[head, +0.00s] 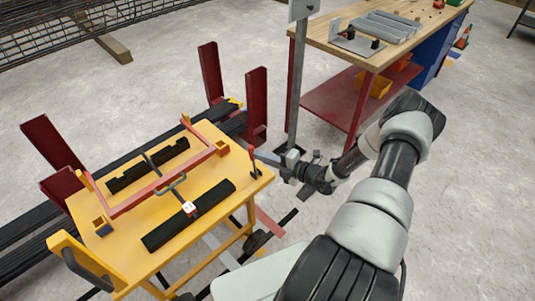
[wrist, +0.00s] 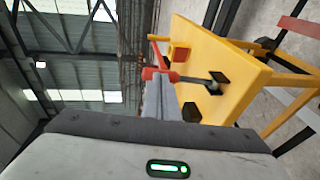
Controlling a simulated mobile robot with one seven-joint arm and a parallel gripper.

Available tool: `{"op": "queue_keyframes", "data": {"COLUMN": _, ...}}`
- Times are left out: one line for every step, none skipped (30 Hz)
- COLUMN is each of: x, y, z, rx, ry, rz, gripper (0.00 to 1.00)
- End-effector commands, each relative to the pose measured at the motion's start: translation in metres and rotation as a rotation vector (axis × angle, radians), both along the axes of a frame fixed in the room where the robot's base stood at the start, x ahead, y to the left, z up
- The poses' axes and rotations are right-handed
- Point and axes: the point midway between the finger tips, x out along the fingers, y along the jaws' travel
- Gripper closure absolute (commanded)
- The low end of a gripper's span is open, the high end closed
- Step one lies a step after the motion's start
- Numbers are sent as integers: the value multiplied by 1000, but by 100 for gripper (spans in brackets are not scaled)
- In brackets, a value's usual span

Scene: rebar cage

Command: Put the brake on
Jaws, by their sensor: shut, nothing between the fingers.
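The yellow cart (head: 215,165) stands in front of me, left of my arm. A small dark lever with a red end (head: 252,157) stands roughly upright at the cart's right corner; I take it for the brake. In the wrist view the lever (wrist: 190,76) runs from a black base on the yellow top to its red end. My gripper (head: 284,160) is shut and empty, just right of the lever. In the wrist view the fingers (wrist: 160,93) reach to the red end; I cannot tell whether they touch it.
A red frame (head: 155,190) and black pads (head: 190,215) lie on the cart top. Dark red posts (head: 256,100) and black bars (head: 30,235) stand behind the cart. A workbench (head: 400,45) is at the back right, with a grey post (head: 298,80) before it.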

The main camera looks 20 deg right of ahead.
Motion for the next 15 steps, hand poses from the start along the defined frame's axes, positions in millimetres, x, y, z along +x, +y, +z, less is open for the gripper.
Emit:
{"op": "queue_keyframes", "data": {"x": 5, "y": 3, "z": 8, "rx": -18, "ry": 37, "rz": 5, "gripper": 100}}
{"op": "queue_keyframes", "data": {"x": 8, "y": 4, "z": 8, "rx": -25, "ry": 59, "rz": 5, "gripper": 100}}
{"op": "queue_keyframes", "data": {"x": 11, "y": 5, "z": 8, "rx": -35, "ry": 88, "rz": 4, "gripper": 100}}
{"op": "queue_keyframes", "data": {"x": 13, "y": 6, "z": 7, "rx": -43, "ry": 108, "rz": 5, "gripper": 100}}
{"op": "queue_keyframes", "data": {"x": 15, "y": 7, "z": 7, "rx": -51, "ry": 128, "rz": 4, "gripper": 100}}
{"op": "queue_keyframes", "data": {"x": 18, "y": 7, "z": 6, "rx": -59, "ry": 154, "rz": 3, "gripper": 100}}
{"op": "queue_keyframes", "data": {"x": 20, "y": 8, "z": 6, "rx": -66, "ry": 170, "rz": 4, "gripper": 100}}
{"op": "queue_keyframes", "data": {"x": 22, "y": 9, "z": 5, "rx": -73, "ry": 187, "rz": 4, "gripper": 100}}
{"op": "queue_keyframes", "data": {"x": 24, "y": 9, "z": 5, "rx": -79, "ry": 208, "rz": 3, "gripper": 100}}
{"op": "queue_keyframes", "data": {"x": 25, "y": 10, "z": 3, "rx": -76, "ry": 209, "rz": 1, "gripper": 100}}
{"op": "queue_keyframes", "data": {"x": 26, "y": 10, "z": 2, "rx": -75, "ry": 207, "rz": 1, "gripper": 100}}
{"op": "queue_keyframes", "data": {"x": 28, "y": 11, "z": 2, "rx": -74, "ry": 205, "rz": 1, "gripper": 100}}
{"op": "queue_keyframes", "data": {"x": 29, "y": 11, "z": 2, "rx": -74, "ry": 205, "rz": 1, "gripper": 100}}
{"op": "queue_keyframes", "data": {"x": 31, "y": 12, "z": 2, "rx": -74, "ry": 204, "rz": 1, "gripper": 100}}
{"op": "queue_keyframes", "data": {"x": 32, "y": 12, "z": 2, "rx": -74, "ry": 204, "rz": 1, "gripper": 100}}
